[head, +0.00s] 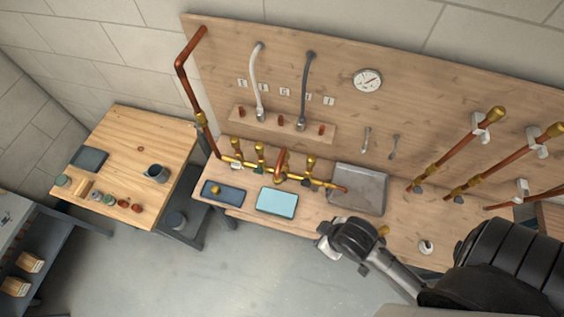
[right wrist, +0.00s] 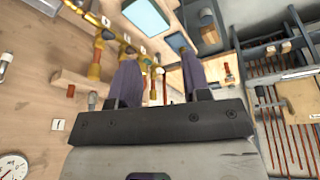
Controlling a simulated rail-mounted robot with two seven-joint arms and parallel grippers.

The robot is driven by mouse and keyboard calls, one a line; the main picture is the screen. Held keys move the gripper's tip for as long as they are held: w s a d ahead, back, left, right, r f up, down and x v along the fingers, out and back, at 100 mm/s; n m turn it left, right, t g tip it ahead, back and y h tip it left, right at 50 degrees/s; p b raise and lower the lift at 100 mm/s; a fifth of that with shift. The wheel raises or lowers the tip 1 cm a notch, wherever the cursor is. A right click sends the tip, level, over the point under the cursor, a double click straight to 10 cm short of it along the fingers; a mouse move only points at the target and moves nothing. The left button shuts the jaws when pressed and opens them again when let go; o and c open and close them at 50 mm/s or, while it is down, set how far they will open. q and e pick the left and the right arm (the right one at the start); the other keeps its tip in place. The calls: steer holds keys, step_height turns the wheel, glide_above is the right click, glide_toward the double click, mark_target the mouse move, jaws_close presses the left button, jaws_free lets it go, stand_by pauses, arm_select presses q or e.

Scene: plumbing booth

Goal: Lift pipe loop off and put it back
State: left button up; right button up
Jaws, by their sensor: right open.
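The pipe loop (head: 281,159) is a short copper arch standing on the brass manifold (head: 310,180) along the bench's back. Brass valves stand on both sides of it. My right gripper (head: 324,240) is in front of the bench, below and right of the loop in the head view, apart from it. In the right wrist view its two purple fingers (right wrist: 160,78) are spread with nothing gripped between them. Brass fittings (right wrist: 98,45) show beyond the left finger there; I cannot tell the loop clearly among them. My left gripper is not in view.
A teal box (head: 277,202), a dark blue tray (head: 223,193) and a grey metal tray (head: 358,190) sit by the manifold. A tall copper pipe (head: 189,90) rises at the left. Two hoses (head: 306,90) hang on the board. Open floor lies in front.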

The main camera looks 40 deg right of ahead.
steer(key=shift+o, duration=0.9)
